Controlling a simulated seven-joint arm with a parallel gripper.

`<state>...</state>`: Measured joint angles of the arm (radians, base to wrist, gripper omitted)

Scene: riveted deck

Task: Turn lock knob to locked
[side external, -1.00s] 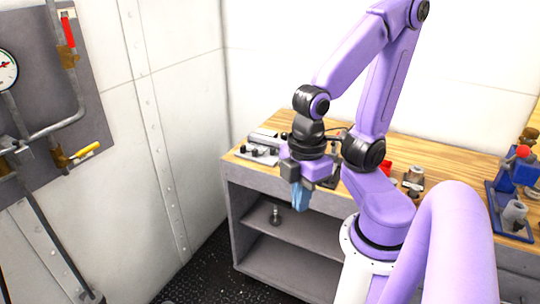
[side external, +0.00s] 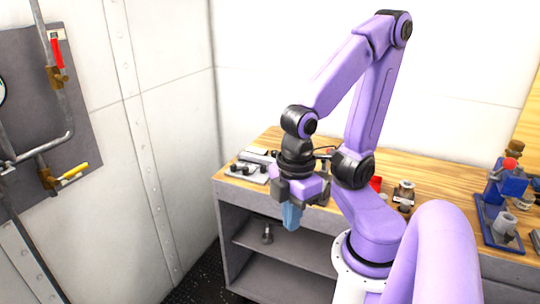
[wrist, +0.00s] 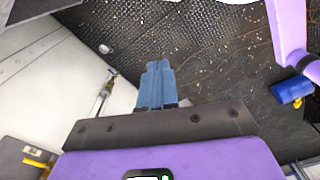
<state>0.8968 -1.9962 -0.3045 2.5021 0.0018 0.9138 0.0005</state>
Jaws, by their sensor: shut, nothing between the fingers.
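My gripper (side external: 292,216) has blue fingers and hangs pointing down in front of the bench's front edge, above the floor. In the wrist view its blue fingers (wrist: 157,85) are pressed together with nothing between them. No lock knob can be made out for certain. A grey fixture with small dark knobs (side external: 247,172) lies on the left end of the bench top, behind and left of my gripper and apart from it. Its details are too small to read, and my wrist hides the bench beside it.
The wooden bench (side external: 450,182) has open shelves; a small dark object (side external: 267,233) stands on one. A blue stand with a red knob (side external: 500,190) is at the right. A wall panel with pipes, a red handle (side external: 57,53) and a yellow handle (side external: 75,171) is at the left.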

